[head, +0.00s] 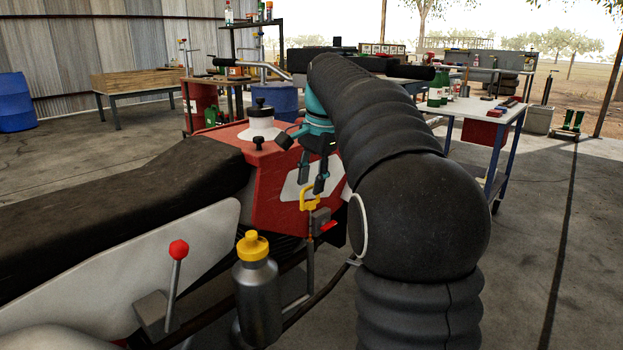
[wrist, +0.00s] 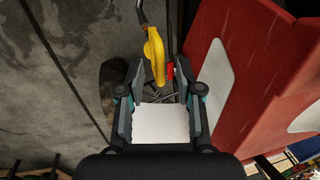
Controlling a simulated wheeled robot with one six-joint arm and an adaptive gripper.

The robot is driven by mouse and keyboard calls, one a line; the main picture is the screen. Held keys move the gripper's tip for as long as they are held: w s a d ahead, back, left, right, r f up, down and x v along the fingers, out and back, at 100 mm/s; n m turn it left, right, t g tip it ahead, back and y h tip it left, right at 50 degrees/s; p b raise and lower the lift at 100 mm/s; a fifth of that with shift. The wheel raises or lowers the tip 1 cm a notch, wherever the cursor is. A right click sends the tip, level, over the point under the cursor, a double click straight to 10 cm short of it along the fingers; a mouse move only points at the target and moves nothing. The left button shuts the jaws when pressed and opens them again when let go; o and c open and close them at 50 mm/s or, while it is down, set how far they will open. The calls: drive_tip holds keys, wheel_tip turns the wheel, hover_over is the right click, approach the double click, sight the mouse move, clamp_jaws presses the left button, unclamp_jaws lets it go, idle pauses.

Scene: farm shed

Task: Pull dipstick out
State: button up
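The dipstick has a yellow loop handle (head: 309,198) and sits upright in a thin tube beside the red machine body (head: 255,170). In the wrist view its handle (wrist: 155,55) shows ahead of my gripper, between the lines of the two fingers and nearer the left one. My gripper (head: 312,172) points down just above the handle in the head view. In the wrist view my gripper (wrist: 165,78) is open, with a clear gap between its fingers. I cannot tell whether a finger touches the handle. The lower dipstick is hidden in the tube.
A small red lever (head: 329,226) is close beside the dipstick. A grey bottle with a yellow cap (head: 258,300) and a red-knobbed lever (head: 178,250) stand nearer. The black seat (head: 120,195) lies left. A workbench (head: 475,107) stands behind right.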

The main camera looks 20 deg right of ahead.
drive_tip(key=shift+r, duration=0.1)
wheel_tip(320, 180, up, 12)
drive_tip(key=s, duration=0.2)
drive_tip(key=shift+d+f, duration=0.2)
drive_tip(key=shift+d, duration=0.25)
idle(0.4)
drive_tip(key=s+a+f+n+t, duration=0.1)
drive_tip(key=s+a+f+n, duration=0.3)
drive_tip(key=s+f, duration=0.5)
drive_tip(key=s+a+f+n+t, duration=0.1)
drive_tip(key=s+a+f+n, duration=0.3)
drive_tip(key=s+f, duration=0.5)
drive_tip(key=s+a+f+n+t, duration=0.1)
drive_tip(key=s+a+f+n, duration=0.3)
drive_tip(key=s+f, duration=0.5)
drive_tip(key=shift+a+n+t+h, duration=0.3)
drive_tip(key=shift+n+h, duration=0.1)
drive_tip(key=shift+n, duration=0.2)
